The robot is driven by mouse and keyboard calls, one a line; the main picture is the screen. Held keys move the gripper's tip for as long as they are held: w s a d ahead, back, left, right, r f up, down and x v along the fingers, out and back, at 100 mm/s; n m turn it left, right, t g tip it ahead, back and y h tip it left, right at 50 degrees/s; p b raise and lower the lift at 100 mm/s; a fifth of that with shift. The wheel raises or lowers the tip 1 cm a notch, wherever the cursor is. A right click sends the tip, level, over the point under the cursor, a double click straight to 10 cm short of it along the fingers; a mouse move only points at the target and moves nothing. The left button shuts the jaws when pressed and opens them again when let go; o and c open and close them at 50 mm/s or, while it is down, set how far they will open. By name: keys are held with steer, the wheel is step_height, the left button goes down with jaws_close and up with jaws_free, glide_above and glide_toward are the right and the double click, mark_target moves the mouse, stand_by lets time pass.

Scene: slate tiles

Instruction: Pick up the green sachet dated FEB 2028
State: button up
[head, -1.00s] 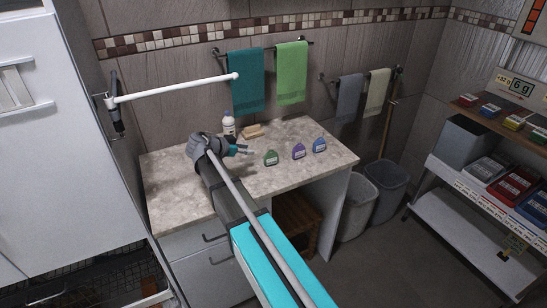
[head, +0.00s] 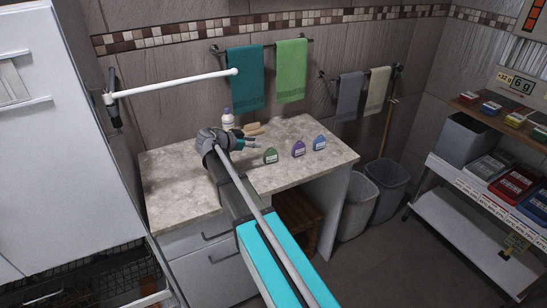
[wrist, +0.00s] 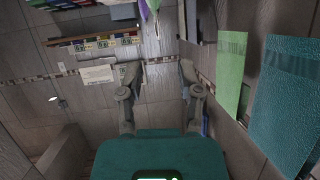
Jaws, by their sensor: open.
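A green sachet (head: 270,157) with a pale label stands on the counter, nearest my gripper. Its date is too small to read. A purple sachet (head: 298,150) and a blue sachet (head: 319,144) stand to its right, also with pale labels. My gripper (head: 256,145) is just left of the green sachet in the head view, above the counter; whether it touches cannot be told. In the wrist view my gripper (wrist: 160,72) has its two fingers spread apart, with nothing held between them.
The stone-topped counter (head: 180,185) has free room at its front left. A white bottle (head: 227,121) and a tan object (head: 252,131) stand behind my gripper. Teal (head: 245,80) and green (head: 291,70) towels hang on the wall. Grey bins (head: 385,190) and a shelf (head: 465,200) are right.

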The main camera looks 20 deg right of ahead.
mark_target(264, 154)
steer(key=shift+b+x, duration=0.65)
steer(key=shift+x, duration=1.65)
steer(key=shift+d+f, duration=0.1)
steer(key=x, duration=0.1)
steer(key=b+x, duration=0.2)
steer(key=x, duration=0.1)
steer(key=shift+s+f, duration=0.25)
steer(key=shift+f, duration=0.05)
steer(key=shift+d+f, duration=0.1)
steer(key=shift+d, duration=0.3)
jaws_close()
